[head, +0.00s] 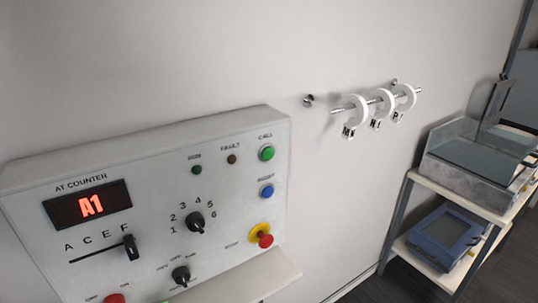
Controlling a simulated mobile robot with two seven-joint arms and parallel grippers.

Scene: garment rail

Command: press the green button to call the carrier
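The green button (267,153), labelled CALL, sits at the upper right of the grey control panel (150,142) on the wall in the head view. Nothing covers it. The panel's display (88,204) reads A1 in red under the words AT COUNTER. No carrier can be made out in this view. Neither of my grippers shows in the head view.
The panel also bears a blue button (267,191), a red button on yellow (264,236), a numbered knob (195,222) and a slider (131,247). Right of it, white rings (382,104) hang on a wall rod. A shelf (462,191) with trays stands at the far right.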

